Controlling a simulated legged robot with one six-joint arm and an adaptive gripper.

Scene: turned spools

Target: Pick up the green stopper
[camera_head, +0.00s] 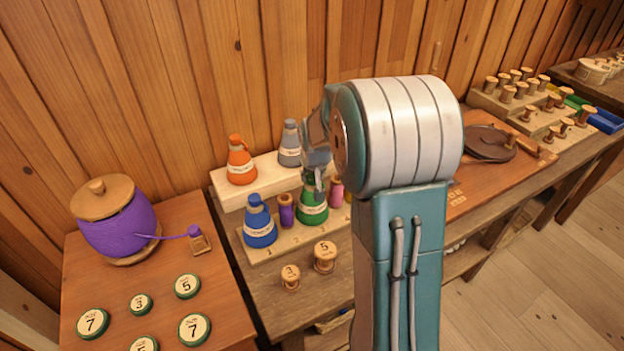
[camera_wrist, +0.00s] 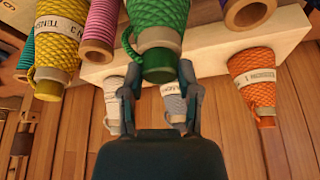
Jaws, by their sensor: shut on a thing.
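The green stopper (camera_head: 312,208) is a cone wound in green cord with a pale label band, between a purple spool and a pink spool at the front row of the wooden stand. It also shows in the wrist view (camera_wrist: 158,25), with its narrow end toward my gripper. My gripper (camera_wrist: 158,75) has one finger on each side of that end and is shut on it. In the head view my gripper (camera_head: 314,184) comes down from above onto its top. My arm hides the stand to the right. I cannot tell whether the stopper's base touches the stand.
The blue stopper (camera_head: 259,223) and purple spool (camera_head: 286,210) stand left of it, the pink spool (camera_head: 336,192) right. Orange (camera_head: 241,161) and grey (camera_head: 290,146) stoppers stand on the raised back step. The yellow stopper (camera_wrist: 55,45) is close by. Two small wooden spools stand in front.

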